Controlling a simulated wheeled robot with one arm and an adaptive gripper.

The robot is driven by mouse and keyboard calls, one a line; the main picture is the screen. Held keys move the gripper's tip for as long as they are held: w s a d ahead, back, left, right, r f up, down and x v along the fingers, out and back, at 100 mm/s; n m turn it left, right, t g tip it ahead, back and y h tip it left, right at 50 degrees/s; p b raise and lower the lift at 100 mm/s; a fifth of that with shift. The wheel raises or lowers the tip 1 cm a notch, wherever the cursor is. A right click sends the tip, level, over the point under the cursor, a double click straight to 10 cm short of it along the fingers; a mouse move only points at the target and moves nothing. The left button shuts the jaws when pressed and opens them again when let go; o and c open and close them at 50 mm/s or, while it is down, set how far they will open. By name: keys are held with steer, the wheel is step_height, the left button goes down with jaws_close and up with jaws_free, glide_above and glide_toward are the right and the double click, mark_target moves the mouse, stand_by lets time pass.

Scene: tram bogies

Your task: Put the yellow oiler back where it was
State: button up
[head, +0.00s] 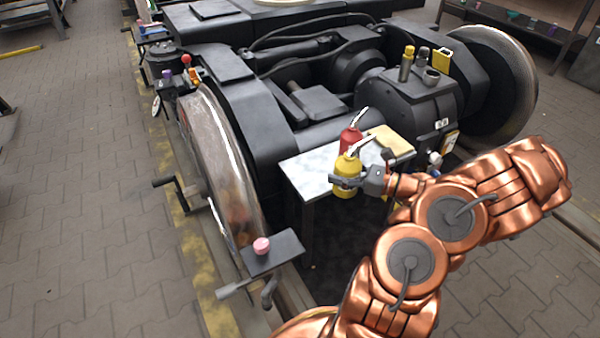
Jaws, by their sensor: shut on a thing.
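The yellow oiler (346,172) is in the head view, at the front edge of a small light-topped table (308,171). My gripper (352,182) is shut on its body from the right. The oiler looks upright. I cannot tell whether its base touches the table or hangs just in front of the edge. A red oiler (350,139) with a metal spout stands right behind it, partly hidden by the yellow one.
A tan block or cloth (392,140) lies on the table's right part. The black bogie (330,100) with large wheels stands behind. A pink object (261,245) sits on a dark plate (280,254) at the front left. The table's left part is bare.

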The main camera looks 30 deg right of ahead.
steer(key=shift+w+a+f+b, duration=0.6)
steer(key=shift+w+f+b, duration=0.3)
steer(key=shift+w, duration=1.5)
steer(key=shift+w+a+f+b, duration=0.7)
steer(key=shift+w+b, duration=0.35)
steer(key=shift+w, duration=1.4)
steer(key=shift+w+a+f+b, duration=0.55)
steer(key=shift+w+f+b, duration=0.35)
steer(key=shift+w, duration=1.5)
steer(key=o, duration=1.6)
steer(key=shift+f, duration=0.1)
steer(key=shift+c, duration=0.2)
steer(key=p+v, duration=0.1)
steer(key=v, duration=0.4)
steer(key=p+v, duration=0.2)
steer(key=v, duration=0.4)
steer(key=shift+s+d+r, duration=0.1)
steer(key=shift+s+r, duration=0.1)
steer(key=shift+s+d+f, duration=0.1)
steer(key=shift+s, duration=0.15)
